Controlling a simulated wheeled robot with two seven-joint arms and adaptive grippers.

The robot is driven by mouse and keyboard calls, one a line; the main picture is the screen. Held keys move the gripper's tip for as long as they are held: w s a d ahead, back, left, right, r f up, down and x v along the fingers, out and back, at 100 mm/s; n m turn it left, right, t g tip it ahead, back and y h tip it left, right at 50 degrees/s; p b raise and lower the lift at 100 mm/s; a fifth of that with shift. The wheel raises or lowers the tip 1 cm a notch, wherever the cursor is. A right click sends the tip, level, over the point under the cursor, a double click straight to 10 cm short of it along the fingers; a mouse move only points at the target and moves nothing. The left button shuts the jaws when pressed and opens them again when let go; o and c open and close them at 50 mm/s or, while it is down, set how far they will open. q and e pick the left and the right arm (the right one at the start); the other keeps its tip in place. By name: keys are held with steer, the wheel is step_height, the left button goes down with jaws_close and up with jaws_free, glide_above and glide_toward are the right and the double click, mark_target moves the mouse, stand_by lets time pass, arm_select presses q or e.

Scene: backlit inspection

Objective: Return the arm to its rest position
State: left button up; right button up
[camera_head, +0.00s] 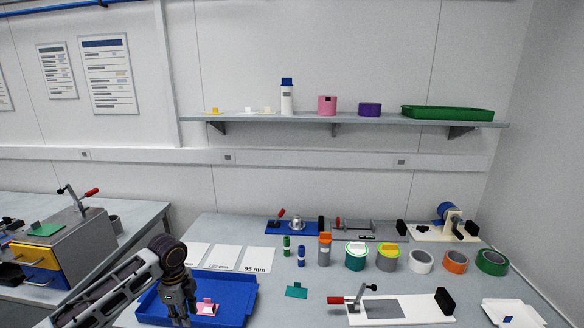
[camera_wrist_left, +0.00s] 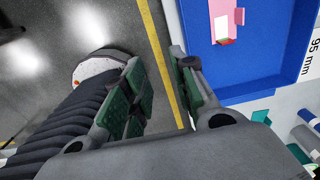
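My left arm comes in from the lower left in the head view. Its gripper (camera_head: 180,312) points down over the left part of the blue tray (camera_head: 243,305). In the left wrist view the two green-padded fingers (camera_wrist_left: 158,85) stand apart, with only floor and a yellow line showing between them. The gripper is open and empty. A pink piece (camera_head: 207,307) lies in the tray, just right of the gripper. It also shows in the left wrist view (camera_wrist_left: 222,22), beyond the right finger. My right gripper is in neither view.
White size cards (camera_head: 256,260) lie behind the tray. A teal piece (camera_head: 296,290) lies right of it. Bottles (camera_head: 324,250) and tape rolls (camera_head: 455,262) stand behind, and a white clamp fixture (camera_head: 430,306) at front right. A side bench (camera_head: 120,240) with a drawer box stands left, across a gap.

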arm_select(q)
steer(key=s+d+f+n+t+h, duration=0.1)
steer(key=s+d+f+n, duration=0.3)
steer(key=s+d, duration=0.3)
steer(key=s+d+f+n+t+h, duration=0.1)
steer(key=s+d+f+n, duration=0.2)
steer(key=s+d, duration=0.4)
steer(key=s+a+n+t+y, duration=0.2)
steer(key=s+a+n, duration=0.4)
steer(key=s+n, duration=0.35)
step_height(320, 180, down, 32)
steer(key=s+g, duration=0.2)
steer(key=s+a+f, duration=0.1)
steer(key=s+f, duration=0.9)
steer(key=s, duration=0.1)
steer(key=s+a+f+g, duration=0.1)
steer(key=s+a+f, duration=0.1)
steer(key=s+f, duration=0.8)
steer(key=shift+s+a+f, duration=0.15)
steer(key=shift+s+a, duration=0.1)
steer(key=shift+s, duration=0.6)
